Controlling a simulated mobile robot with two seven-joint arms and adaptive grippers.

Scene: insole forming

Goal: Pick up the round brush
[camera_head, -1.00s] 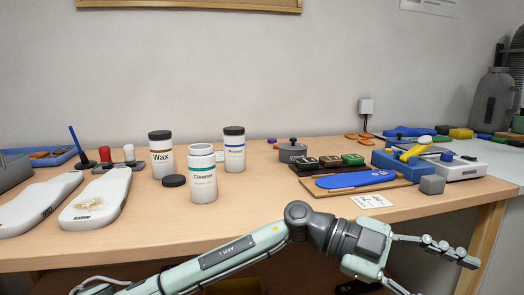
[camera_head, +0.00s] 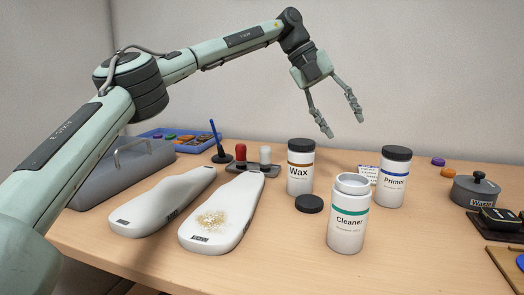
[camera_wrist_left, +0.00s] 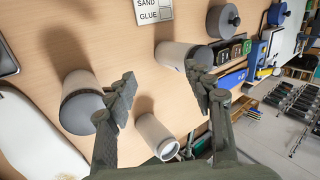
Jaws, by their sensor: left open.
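No tool here is plainly the round brush. Candidates are a red-knobbed tool (camera_head: 241,153) and a white-knobbed tool (camera_head: 265,155) upright on a small grey holder (camera_head: 258,172), and a blue-handled tool (camera_head: 214,132) with a dark round base left of them. Their undersides are hidden. My left gripper (camera_head: 343,126) is open and empty in the air, right of these tools and above the jars. In the left wrist view its spread fingers (camera_wrist_left: 160,84) hang over the jars, with nothing between them. My right gripper is out of view.
The Wax jar (camera_head: 300,172), open Cleaner jar (camera_head: 348,225) and Primer jar (camera_head: 393,180) stand close together. A black lid (camera_head: 309,204) lies beside them. Two white foot forms (camera_head: 224,215) lie in front of the tools. A grey toolbox (camera_head: 135,175) and waste pot (camera_head: 474,190) flank them.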

